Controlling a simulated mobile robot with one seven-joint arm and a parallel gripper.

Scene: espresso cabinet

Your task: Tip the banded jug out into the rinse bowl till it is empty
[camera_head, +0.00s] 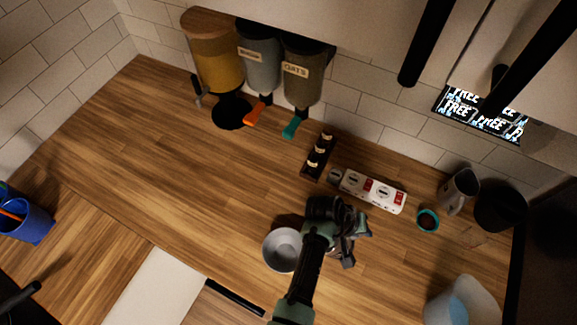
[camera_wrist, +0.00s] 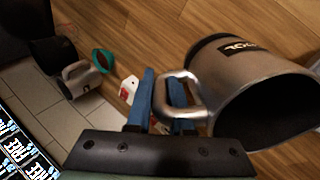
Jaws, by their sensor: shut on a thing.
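The banded jug (camera_wrist: 245,85) is a metal jug with a dark lettered band; it fills the right of the wrist view. My gripper (camera_wrist: 165,95) is shut on its handle (camera_wrist: 184,98), with a blue finger on either side. The jug looks tilted, with its dark mouth toward the lower right; its contents cannot be made out. In the head view my gripper (camera_head: 350,243) is just right of the grey rinse bowl (camera_head: 268,257). My arm hides most or all of the jug there and covers the bowl's right edge. No stream of liquid shows.
A power strip (camera_head: 373,190) and a small dark rack (camera_head: 318,155) lie behind my gripper. A grey jug (camera_head: 460,187), black canister (camera_head: 500,207), teal ring (camera_head: 428,221) and translucent container (camera_head: 465,300) stand right. Dispensers (camera_head: 215,60) line the wall.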

